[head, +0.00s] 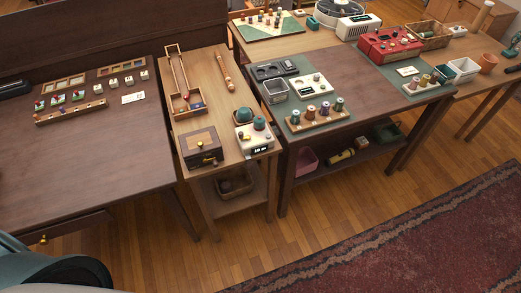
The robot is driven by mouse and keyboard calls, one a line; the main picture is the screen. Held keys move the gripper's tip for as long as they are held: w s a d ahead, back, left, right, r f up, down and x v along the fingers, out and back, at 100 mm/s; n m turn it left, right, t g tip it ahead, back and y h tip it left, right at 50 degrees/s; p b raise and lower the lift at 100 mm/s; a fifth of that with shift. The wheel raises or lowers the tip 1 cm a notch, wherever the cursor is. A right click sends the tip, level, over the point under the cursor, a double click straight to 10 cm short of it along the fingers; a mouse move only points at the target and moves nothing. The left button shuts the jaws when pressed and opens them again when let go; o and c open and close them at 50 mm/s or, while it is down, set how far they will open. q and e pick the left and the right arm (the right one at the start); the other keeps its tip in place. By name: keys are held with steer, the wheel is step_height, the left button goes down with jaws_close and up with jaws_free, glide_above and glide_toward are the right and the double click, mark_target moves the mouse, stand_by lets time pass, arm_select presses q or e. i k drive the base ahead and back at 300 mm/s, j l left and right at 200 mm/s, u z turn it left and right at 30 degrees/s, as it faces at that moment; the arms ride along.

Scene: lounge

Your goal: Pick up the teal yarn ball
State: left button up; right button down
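A round teal ball (243,114) that looks like the yarn ball sits at the right edge of the narrow wooden table (205,82), behind a cream box-like device (252,140). A second, smaller teal round shape (259,123) shows on top of that device. At this size I cannot make out yarn texture on either one. The lower part of the larger ball is partly hidden. Neither of my grippers is in view.
A dark wooden box (200,147) stands at the narrow table's front, with a wooden tray (188,104) behind. A dark table (90,150) is at left. A crowded workbench (330,137) is at right. Open floor (300,230) and a red rug (420,240) lie in front.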

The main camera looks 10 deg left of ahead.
mark_target(243, 116)
steer(key=u, duration=0.35)
steer(key=i+l+u, duration=0.15)
steer(key=u, duration=0.3)
steer(key=i+l+u, duration=0.1)
steer(key=u, duration=0.35)
steer(key=l+u, duration=0.3)
steer(key=u, duration=0.15)
steer(key=i+l+u, duration=0.15)
steer(key=l+u, duration=0.15)
steer(key=l, duration=0.95)
steer(key=l+u, duration=0.25)
steer(key=l, duration=1)
